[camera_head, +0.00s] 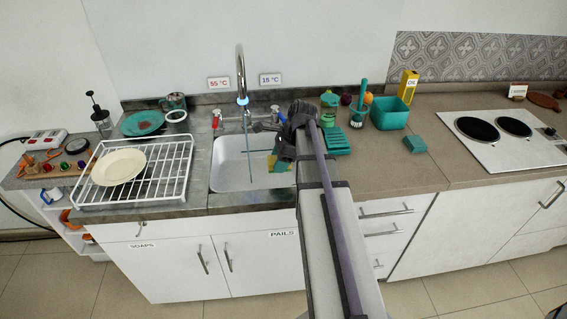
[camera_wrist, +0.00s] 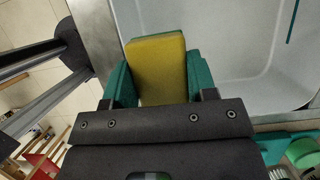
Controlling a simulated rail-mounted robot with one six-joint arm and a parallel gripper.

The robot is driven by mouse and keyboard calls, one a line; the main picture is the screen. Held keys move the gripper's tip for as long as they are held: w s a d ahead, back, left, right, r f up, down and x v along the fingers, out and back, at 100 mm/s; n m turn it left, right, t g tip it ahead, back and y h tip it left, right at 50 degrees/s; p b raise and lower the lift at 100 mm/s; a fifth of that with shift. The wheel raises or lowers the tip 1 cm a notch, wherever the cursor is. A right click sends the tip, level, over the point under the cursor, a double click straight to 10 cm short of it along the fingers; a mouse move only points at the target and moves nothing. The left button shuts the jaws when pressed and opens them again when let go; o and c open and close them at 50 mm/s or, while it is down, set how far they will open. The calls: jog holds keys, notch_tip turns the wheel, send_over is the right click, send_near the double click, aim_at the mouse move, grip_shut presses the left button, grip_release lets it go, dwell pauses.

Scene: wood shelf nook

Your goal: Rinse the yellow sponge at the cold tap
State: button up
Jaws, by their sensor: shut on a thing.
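The yellow sponge (camera_wrist: 158,70) is held between the two green fingers of my gripper (camera_wrist: 160,78) in the wrist view. In the head view the sponge (camera_head: 271,161) shows as a small yellow patch at my gripper (camera_head: 278,162), over the right part of the white sink basin (camera_head: 235,172). The chrome spout (camera_head: 241,72) with a blue-lit tip stands behind the basin. The cold tap (camera_head: 277,111) has a blue handle, below the "15 °C" sign (camera_head: 270,79). The hot tap (camera_head: 217,118) has a red handle. A thin teal line runs down below the spout; I cannot tell if it is water.
Left of the sink stands a white dish rack (camera_head: 176,180) with a cream plate (camera_head: 118,167). Right of it are a green ribbed tray (camera_head: 337,141), a teal bin (camera_head: 390,113) and a small teal block (camera_head: 415,144). The counter front right of my arm is clear.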

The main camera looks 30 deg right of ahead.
aim_at(273, 159)
jog(key=w+a+f+b, duration=0.2)
jog(key=w, duration=0.9)
jog(key=shift+w+f, duration=0.15)
jog(key=shift+w, duration=0.05)
jog(key=shift+s+d, duration=0.25)
jog(key=shift+s, duration=1.1)
jog(key=shift+s+d, duration=0.2)
jog(key=shift+s, duration=1.1)
jog(key=shift+s+d, duration=0.25)
jog(key=shift+s, duration=1.1)
jog(key=shift+s+r+p, duration=0.3)
jog(key=shift+r+p, duration=0.1)
jog(key=s+r+p, duration=0.3)
jog(key=s, duration=0.1)
jog(key=shift+d+r, duration=0.2)
jog(key=shift+d, duration=0.15)
jog(key=shift+s+f, duration=0.1)
jog(key=shift+s, duration=0.05)
